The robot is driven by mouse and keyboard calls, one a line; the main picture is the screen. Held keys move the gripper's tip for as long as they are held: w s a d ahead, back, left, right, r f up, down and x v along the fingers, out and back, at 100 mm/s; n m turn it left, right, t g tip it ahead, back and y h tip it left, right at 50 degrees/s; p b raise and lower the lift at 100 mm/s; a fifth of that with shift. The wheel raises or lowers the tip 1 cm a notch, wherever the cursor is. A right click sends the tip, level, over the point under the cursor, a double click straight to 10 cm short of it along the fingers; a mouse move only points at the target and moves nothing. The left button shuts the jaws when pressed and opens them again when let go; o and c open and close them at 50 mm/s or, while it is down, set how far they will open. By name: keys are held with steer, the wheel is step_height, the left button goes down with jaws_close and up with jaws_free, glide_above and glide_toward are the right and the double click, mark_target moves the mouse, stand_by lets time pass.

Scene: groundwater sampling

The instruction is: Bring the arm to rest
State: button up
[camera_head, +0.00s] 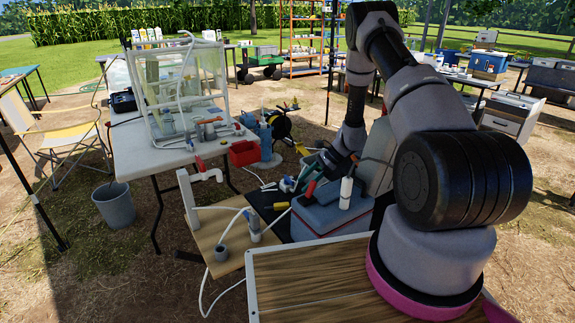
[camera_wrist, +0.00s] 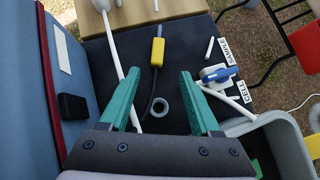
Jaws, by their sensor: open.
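My arm reaches from the right side of the head view over a small work surface. My gripper (camera_head: 298,182) hangs low above that surface, beside a blue-grey cooler box (camera_head: 325,216). In the wrist view my gripper (camera_wrist: 160,75) has its two teal fingers spread apart, with nothing held between them. Below and beyond the fingers lies a dark mat (camera_wrist: 190,45) with a yellow-bodied device (camera_wrist: 157,52) on a cable, a grey ring (camera_wrist: 160,107) and a blue and white valve piece (camera_wrist: 218,74).
A blue wall with a red edge (camera_wrist: 70,70) stands close left of my fingers in the wrist view. A grey bin (camera_wrist: 280,140) is at right. A white table (camera_head: 160,150) with a clear-walled enclosure stands left in the head view. A grey bucket (camera_head: 115,205) is on open ground.

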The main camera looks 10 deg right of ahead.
steer(key=s+a+r+n+t+h, duration=0.1)
steer(key=s+r+n, duration=0.25)
steer(key=r, duration=1.25)
steer(key=s+r+n+h, duration=0.2)
steer(key=r+n, duration=0.2)
steer(key=r, duration=1.3)
steer(key=s+d+r+n+t+h, duration=0.1)
steer(key=s+r+n+t+h, duration=0.1)
steer(key=s+r, duration=0.6)
steer(key=s+d+r+n+t+h, duration=0.1)
steer(key=s+r+n+t, duration=0.3)
steer(key=s+r, duration=0.4)
steer(key=s, duration=0.7)
steer(key=shift+s+d+r+h, duration=0.15)
steer(key=shift+s+d+h, duration=0.15)
steer(key=shift+d+h, duration=0.1)
